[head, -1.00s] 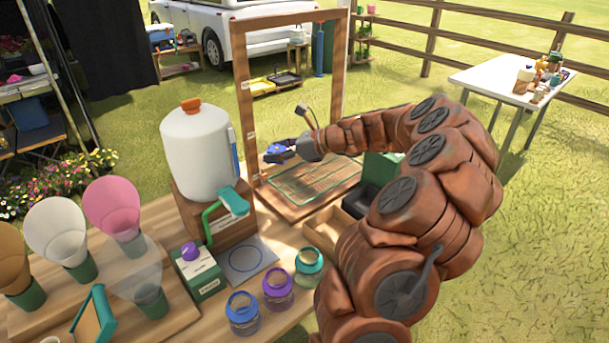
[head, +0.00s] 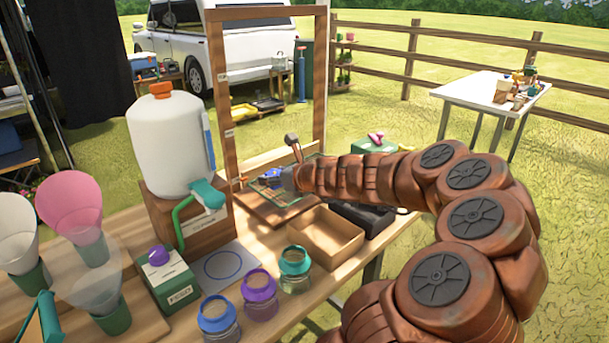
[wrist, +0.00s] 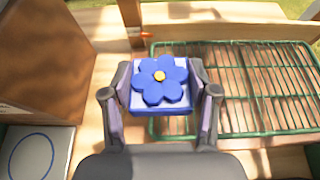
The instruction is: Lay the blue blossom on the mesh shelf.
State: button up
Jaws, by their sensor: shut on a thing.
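The blue blossom (wrist: 160,80) has several petals, a yellow centre and a pale square base. My gripper (wrist: 160,97) is shut on that base, one finger on each side, with the flower facing the wrist camera. In the head view my gripper (head: 270,180) is small at the wooden frame, with the blue blossom (head: 268,173) at its tip. The mesh shelf (wrist: 250,90) is a green-rimmed wire grid; the blossom overlaps its left end in the wrist view. It shows partly behind my gripper in the head view (head: 292,205). The height of the blossom above the mesh is unclear.
A tall wooden frame (head: 217,100) rises around the shelf. A white jug (head: 170,138) on a wooden block stands to the left. An open wooden box (head: 326,238) and a black tray lie in front. Several coloured jars stand nearer.

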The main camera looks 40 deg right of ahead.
jog(key=d, duration=0.4)
jog(key=w+d+f, duration=0.1)
jog(key=d, duration=0.4)
jog(key=w+d, duration=0.1)
jog(key=d, duration=0.3)
jog(key=shift+d+f+p, duration=0.15)
jog(key=shift+d+p, duration=0.15)
jog(key=shift+f+b, duration=0.3)
jog(key=shift+f, duration=1.4)
jog(key=shift+f, duration=0.2)
jog(key=o, duration=1.1)
jog(key=shift+r, duration=0.1)
jog(key=shift+r, duration=0.15)
jog(key=v, duration=1.2)
jog(key=shift+p, duration=0.3)
jog(key=shift+a, duration=0.1)
